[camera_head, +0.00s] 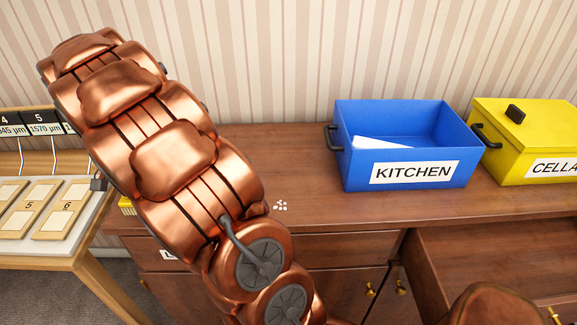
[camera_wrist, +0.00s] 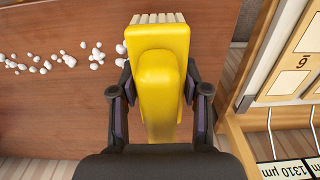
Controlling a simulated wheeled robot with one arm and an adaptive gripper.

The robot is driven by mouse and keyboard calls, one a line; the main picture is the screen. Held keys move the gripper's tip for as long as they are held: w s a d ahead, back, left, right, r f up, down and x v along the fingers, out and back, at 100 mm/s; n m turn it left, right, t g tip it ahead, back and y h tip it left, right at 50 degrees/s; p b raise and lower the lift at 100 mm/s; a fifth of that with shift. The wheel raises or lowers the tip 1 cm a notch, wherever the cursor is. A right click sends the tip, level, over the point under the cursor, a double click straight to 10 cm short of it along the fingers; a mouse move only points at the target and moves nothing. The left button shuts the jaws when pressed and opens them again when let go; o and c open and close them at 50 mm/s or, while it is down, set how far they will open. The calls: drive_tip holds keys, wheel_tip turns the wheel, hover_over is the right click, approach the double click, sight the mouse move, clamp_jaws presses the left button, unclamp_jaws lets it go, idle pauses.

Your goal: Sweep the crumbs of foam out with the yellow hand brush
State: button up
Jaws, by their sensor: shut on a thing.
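My gripper (camera_wrist: 157,92) is shut on the yellow hand brush (camera_wrist: 160,45), with one dark finger on each side of it in the wrist view. The brush's pale bristles show at its far end. In the head view a few crumbs (camera_head: 280,206) show just right of my copper arm, which hides the others. Only a small yellow bit of the brush (camera_head: 127,207) shows left of the arm.
On the sideboard (camera_head: 300,150) stand a blue KITCHEN box (camera_head: 455,175) with something white inside and a yellow lidded CELLAR box (camera_head: 490,150). A wooden stand with numbered plates (camera_head: 75,222) is at the left, beside a gap. The top between crumbs and blue box is clear.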

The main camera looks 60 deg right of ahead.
drive_tip(key=shift+w+a+r, duration=0.1)
drive_tip(key=shift+a+r, duration=0.05)
drive_tip(key=shift+r, duration=0.65)
drive_tip(key=shift+r+p, duration=0.9)
drive_tip(key=shift+r, duration=1.1)
